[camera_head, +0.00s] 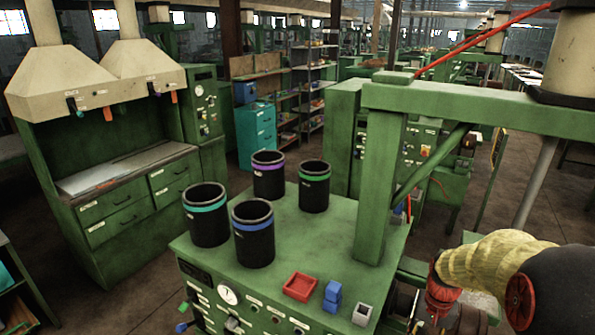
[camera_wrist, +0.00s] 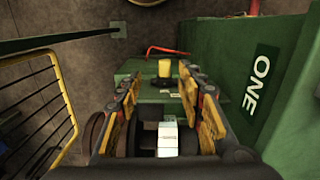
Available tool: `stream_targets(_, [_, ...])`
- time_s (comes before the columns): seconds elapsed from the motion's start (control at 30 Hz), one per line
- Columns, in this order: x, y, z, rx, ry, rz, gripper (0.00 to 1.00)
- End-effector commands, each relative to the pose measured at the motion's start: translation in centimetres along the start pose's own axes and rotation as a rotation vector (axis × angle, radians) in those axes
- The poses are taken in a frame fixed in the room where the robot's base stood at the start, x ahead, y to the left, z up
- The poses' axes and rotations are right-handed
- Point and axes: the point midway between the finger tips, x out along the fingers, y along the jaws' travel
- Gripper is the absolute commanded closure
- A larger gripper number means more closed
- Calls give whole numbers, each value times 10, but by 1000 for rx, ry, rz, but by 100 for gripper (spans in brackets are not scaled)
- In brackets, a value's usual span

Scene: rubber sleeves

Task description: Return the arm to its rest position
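In the wrist view my gripper (camera_wrist: 160,78) is open. Its two yellow-padded fingers stand apart with a clear gap, and I see no sleeve between them. A pale block-like part shows low between the fingers; I cannot tell what it is. In the head view black rubber sleeves stand upright on the green machine top (camera_head: 318,232): one with a teal band (camera_head: 206,225), one with a blue band (camera_head: 254,243), one with a purple band (camera_head: 268,182) and one with a green band (camera_head: 314,194). I cannot make out my gripper in the head view.
A red tray (camera_head: 300,288), a blue block (camera_head: 332,296) and a grey box (camera_head: 362,314) sit at the machine's front edge. A green post (camera_head: 380,190) rises beside them. In the wrist view a yellow wire rack (camera_wrist: 62,95) is left, a green "ONE" panel (camera_wrist: 285,100) right.

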Motion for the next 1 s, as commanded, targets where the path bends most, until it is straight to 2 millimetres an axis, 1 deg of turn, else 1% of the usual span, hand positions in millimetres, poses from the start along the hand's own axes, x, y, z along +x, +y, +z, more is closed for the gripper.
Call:
stream_targets(0.03, [1,2,16,-17,-20,3,62])
stream_targets(0.1, [-10,2,35,-50,-15,2,62])
stream_targets(0.27, [-33,-9,74,-134,29,-2,62])
stream_targets(0.37, [-47,-18,99,-193,76,-7,62])
stream_targets(0.5, [-64,-31,139,-285,164,-20,62])
stream_targets(0.7, [-78,-45,192,-403,315,-54,62])
stream_targets(0.83, [-84,-53,216,-462,414,-85,62])
stream_targets(0.9, [-90,-57,224,-486,461,-101,62])
stream_targets(1.0, [-98,-63,230,-514,511,-121,62])
